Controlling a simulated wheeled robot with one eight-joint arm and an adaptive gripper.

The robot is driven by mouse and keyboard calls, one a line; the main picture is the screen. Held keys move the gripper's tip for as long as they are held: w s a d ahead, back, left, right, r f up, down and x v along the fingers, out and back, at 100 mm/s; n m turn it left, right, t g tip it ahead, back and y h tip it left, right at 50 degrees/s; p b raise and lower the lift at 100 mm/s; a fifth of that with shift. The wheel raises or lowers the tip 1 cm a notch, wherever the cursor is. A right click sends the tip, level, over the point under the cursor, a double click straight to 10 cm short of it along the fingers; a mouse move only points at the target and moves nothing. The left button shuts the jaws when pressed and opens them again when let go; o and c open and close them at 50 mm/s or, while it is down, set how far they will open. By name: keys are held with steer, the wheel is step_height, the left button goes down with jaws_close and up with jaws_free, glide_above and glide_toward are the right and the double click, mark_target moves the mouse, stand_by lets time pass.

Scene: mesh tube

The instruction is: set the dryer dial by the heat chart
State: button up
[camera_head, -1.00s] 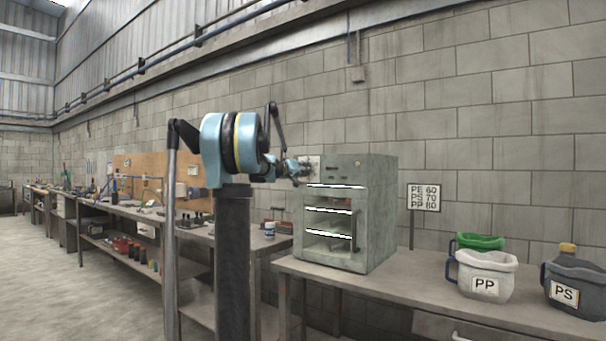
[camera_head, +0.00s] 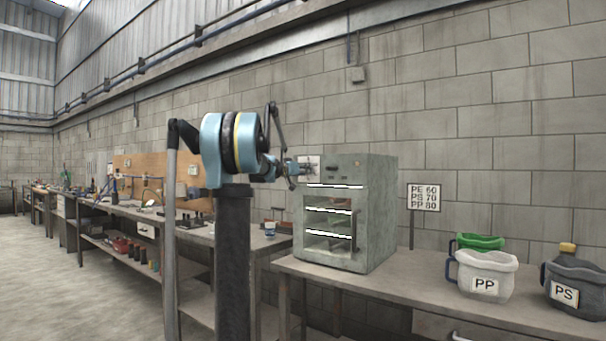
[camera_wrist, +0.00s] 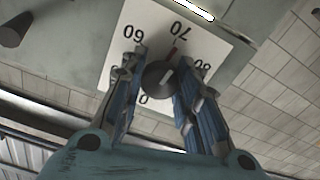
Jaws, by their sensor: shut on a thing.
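The dryer (camera_head: 376,215) is a grey-green box on the bench, with a glazed front. Its dial plate (camera_head: 313,160) is at the upper left of the front. In the wrist view the white plate (camera_wrist: 118,52) looks upside down, with 60, 70, part of 80 and a 0 visible. My gripper (camera_wrist: 158,88) is shut on the dark round dial knob (camera_wrist: 157,74), a finger on each side. A red mark at the knob's edge lies towards 70. The right finger partly covers 80. The heat chart (camera_head: 423,197) reads PE 60, PS 70, PP 80.
A white jug marked PP (camera_head: 485,275) and a dark jug marked PS (camera_head: 576,285) stand right of the dryer. A green-rimmed container (camera_head: 480,241) is behind the PP jug. A cluttered workbench (camera_head: 180,228) runs off left.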

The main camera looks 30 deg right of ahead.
steer(key=shift+w+a, duration=0.15)
steer(key=shift+w, duration=0.1)
steer(key=o, duration=1.1)
steer(key=shift+s, duration=0.15)
steer(key=v, duration=1.2)
steer(key=shift+f, duration=0.15)
steer(key=s+a+m, duration=0.1)
steer(key=s+a, duration=0.1)
steer(key=a, duration=0.3)
steer(key=x, duration=1.7)
steer(key=shift+d+r, duration=0.25)
